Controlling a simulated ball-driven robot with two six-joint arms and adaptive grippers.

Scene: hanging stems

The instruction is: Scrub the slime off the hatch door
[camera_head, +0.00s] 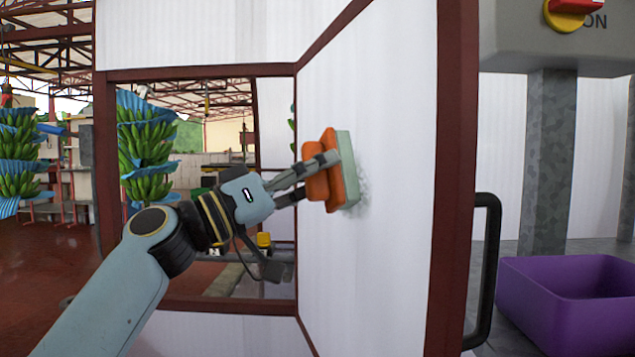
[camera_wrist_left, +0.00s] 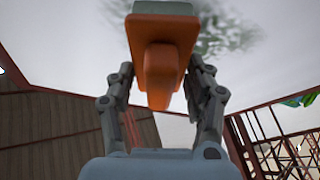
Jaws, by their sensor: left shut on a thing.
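The hatch door (camera_head: 385,90) is a white panel with a dark red frame, standing open at an angle in the head view. My left gripper (camera_head: 318,180) is shut on the orange handle of a scrubbing brush (camera_head: 322,170), also in the left wrist view (camera_wrist_left: 160,65). The brush's pale green side faces the door and appears to be against it; exact contact is hard to tell. A grey-green slime patch (camera_head: 361,186) shows on the door beside and partly behind the brush. It also shows in the left wrist view (camera_wrist_left: 225,35). My right gripper is not in view.
A black door handle (camera_head: 489,265) sticks out at the door's right edge. A purple bin (camera_head: 570,300) stands on the floor at right, below a grey box with a red and yellow switch (camera_head: 568,12). Green banana bunches (camera_head: 148,145) hang behind the hatch opening.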

